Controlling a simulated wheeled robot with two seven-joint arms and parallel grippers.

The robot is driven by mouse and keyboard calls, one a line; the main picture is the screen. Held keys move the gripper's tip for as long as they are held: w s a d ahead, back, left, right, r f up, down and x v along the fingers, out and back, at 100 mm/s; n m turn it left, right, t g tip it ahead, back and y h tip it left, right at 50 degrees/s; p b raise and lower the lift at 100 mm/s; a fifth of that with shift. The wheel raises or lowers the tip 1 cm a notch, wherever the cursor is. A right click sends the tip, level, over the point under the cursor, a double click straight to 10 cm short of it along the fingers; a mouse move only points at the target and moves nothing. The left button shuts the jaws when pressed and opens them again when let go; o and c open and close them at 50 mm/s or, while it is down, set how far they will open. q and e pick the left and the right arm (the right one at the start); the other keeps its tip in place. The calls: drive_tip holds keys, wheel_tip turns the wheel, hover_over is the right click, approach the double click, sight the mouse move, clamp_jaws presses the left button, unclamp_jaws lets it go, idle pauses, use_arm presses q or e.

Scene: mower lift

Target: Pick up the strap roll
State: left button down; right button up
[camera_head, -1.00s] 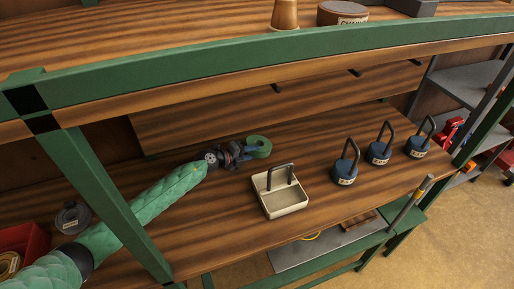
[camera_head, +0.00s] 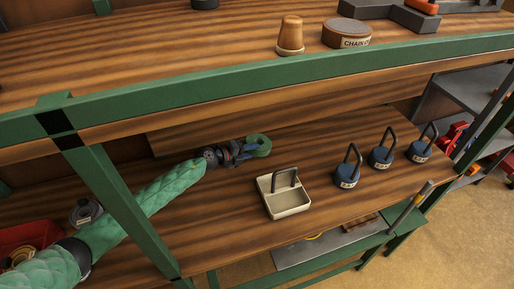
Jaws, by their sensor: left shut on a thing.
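The strap roll is a green ring-shaped roll (camera_head: 259,142) at the back of the lower wooden shelf, in the head view. My left gripper (camera_head: 246,150), at the end of the green-sleeved arm from the left, is shut on its left side. The fingers hide part of the roll. Whether the roll touches the shelf is hard to tell. My right gripper is not in view.
A cream open tray with a handle (camera_head: 290,204) stands just in front right of the gripper. Several blue padlock-shaped weights stand to the right, one here (camera_head: 346,177). A green post (camera_head: 118,205) and upper shelf beam (camera_head: 280,69) stand near my arm. A red bin (camera_head: 30,238) is at left.

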use_arm(q)
drive_tip(key=s+a, duration=0.2)
drive_tip(key=a, duration=0.2)
drive_tip(key=s+a, duration=0.2)
drive_tip(key=a, duration=0.2)
drive_tip(key=s+a, duration=0.2)
drive_tip(key=a, duration=0.2)
drive_tip(key=shift+s+a, duration=0.2)
drive_tip(key=shift+s, duration=0.15)
drive_tip(key=shift+s+a+r, duration=0.1)
drive_tip(key=shift+s+a, duration=0.2)
drive_tip(key=shift+a, duration=0.25)
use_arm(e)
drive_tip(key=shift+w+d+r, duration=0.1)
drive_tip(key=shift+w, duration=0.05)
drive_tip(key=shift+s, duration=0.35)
